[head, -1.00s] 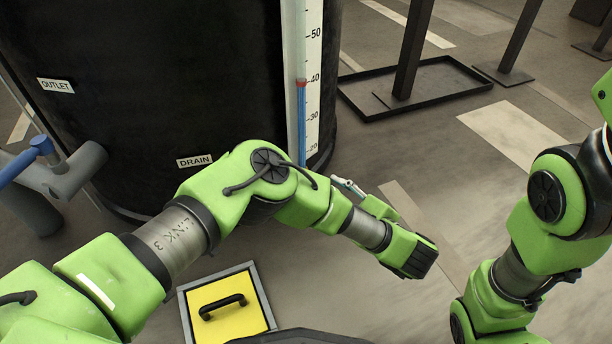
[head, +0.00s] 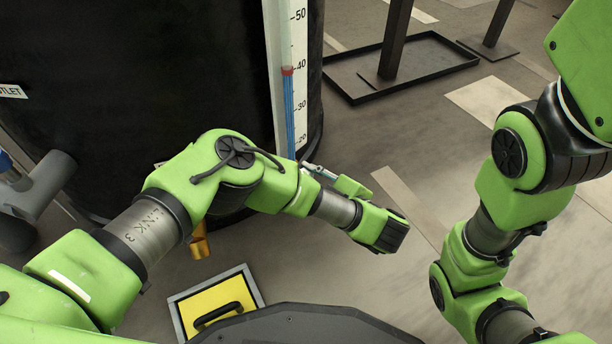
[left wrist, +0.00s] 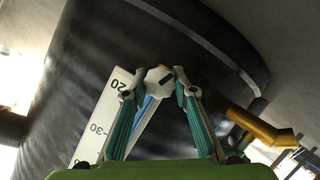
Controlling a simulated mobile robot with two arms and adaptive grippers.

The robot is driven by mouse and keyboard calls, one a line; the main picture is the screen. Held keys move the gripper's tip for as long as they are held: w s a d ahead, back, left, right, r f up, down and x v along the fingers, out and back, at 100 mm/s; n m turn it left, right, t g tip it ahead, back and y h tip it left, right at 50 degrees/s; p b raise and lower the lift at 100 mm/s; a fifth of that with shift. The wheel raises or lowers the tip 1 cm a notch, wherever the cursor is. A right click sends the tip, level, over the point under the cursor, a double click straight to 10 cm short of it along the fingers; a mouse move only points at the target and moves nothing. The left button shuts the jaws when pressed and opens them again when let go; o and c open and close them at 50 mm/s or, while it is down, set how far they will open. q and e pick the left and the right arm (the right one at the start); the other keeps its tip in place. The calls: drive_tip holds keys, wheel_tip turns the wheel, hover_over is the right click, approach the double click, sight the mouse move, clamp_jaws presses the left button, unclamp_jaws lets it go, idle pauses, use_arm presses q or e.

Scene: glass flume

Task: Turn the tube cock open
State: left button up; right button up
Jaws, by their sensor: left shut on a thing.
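The tube cock (left wrist: 158,80) is a small whitish knob with a dark slot, at the lower end of the gauge tube in the left wrist view. My left gripper (left wrist: 155,90) has one finger on each side of it and is shut on it. In the head view the left gripper (head: 318,172) shows only in part behind my wrist, and the cock is hidden. The gauge tube (head: 289,115) holds blue liquid with a red mark near 40 on the white scale (head: 300,70). My right arm is at the right, but its gripper is out of view.
The black tank (head: 150,80) stands close behind my left arm. A brass pipe (head: 200,244) sticks out low, also in the left wrist view (left wrist: 258,127). A yellow hatch (head: 215,305) lies on the floor. Grey pipework (head: 40,185) is at left.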

idle(0.3)
use_arm(q)
drive_tip(key=n+t, duration=0.1)
drive_tip(key=n, duration=0.1)
drive_tip(key=shift+a+f+n+t, duration=0.1)
drive_tip(key=shift+n+t, duration=0.8)
drive_tip(key=shift+n, duration=0.6)
drive_tip(key=o, duration=1.1)
